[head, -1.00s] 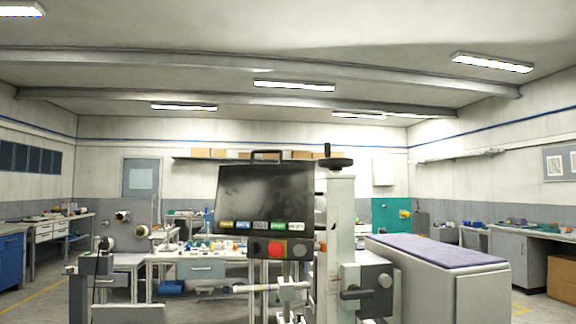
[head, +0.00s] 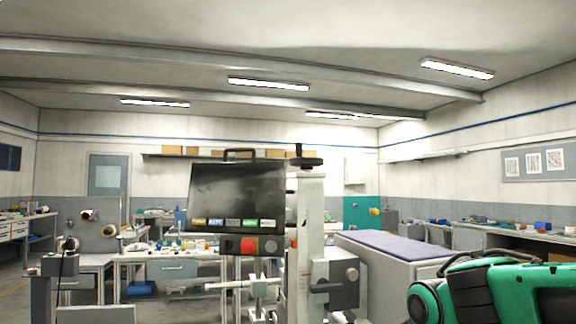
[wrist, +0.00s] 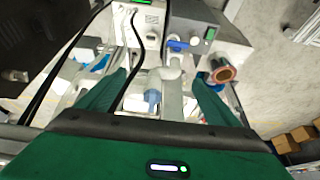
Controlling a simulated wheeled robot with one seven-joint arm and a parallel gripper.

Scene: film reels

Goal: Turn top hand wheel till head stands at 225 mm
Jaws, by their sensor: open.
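The top hand wheel (head: 308,161) is a small black wheel with a knob, on top of an upright pale column (head: 310,215) in the head view. A grey block (head: 343,272) with a dark crank handle sits lower on the column; I cannot tell whether it is the head. No height reading is legible. My gripper (wrist: 160,78) is open in the wrist view, its two green fingers apart, with bench equipment beyond them and nothing visibly held. The hand wheel is not clearly identifiable in the wrist view. My green arm shows at the lower right of the head view.
A dark screen (head: 236,197) with coloured keys and a red button stands left of the column. A long cabinet with a purple top (head: 395,243) stands to the right. Workbenches (head: 175,268) with small parts stand behind. The wrist view shows a grey floor at right.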

